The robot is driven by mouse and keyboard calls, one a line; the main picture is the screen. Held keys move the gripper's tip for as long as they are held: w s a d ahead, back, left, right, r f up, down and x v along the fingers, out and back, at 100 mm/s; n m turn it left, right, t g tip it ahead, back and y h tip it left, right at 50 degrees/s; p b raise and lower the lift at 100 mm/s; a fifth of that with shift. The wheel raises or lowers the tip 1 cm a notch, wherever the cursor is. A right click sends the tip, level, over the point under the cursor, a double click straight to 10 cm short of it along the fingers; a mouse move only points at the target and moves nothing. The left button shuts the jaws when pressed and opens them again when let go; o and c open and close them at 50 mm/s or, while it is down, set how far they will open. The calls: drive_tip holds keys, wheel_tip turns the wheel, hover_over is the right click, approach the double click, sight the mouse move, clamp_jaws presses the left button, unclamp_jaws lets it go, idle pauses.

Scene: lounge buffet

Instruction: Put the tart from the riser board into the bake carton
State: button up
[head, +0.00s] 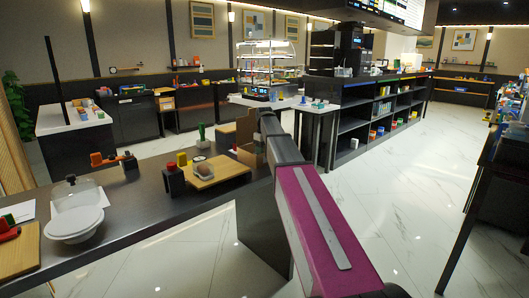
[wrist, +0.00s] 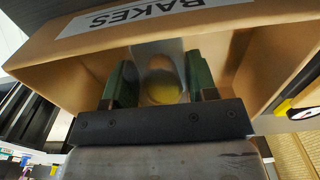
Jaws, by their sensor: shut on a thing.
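In the wrist view my gripper (wrist: 160,88) has its two green fingers closed on the tart (wrist: 163,90), a round yellow-brown piece, partly hidden between them. The fingers and tart are at the open mouth of the bake carton (wrist: 65,72), a brown cardboard box whose BAKES label (wrist: 150,12) appears upside down. I cannot tell whether the tart touches the carton's inside. In the head view the carton (head: 245,129) stands on the dark counter, partly hidden by my arm. The riser board (head: 226,168) is in front of it. My gripper and the tart are hidden there.
Bare counter (head: 135,205) lies between the dish and board.

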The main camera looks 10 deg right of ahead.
drive_tip(key=shift+f, duration=0.1)
drive_tip(key=o, duration=1.2)
wheel_tip(320, 180, up, 12)
drive_tip(key=shift+r, duration=0.15)
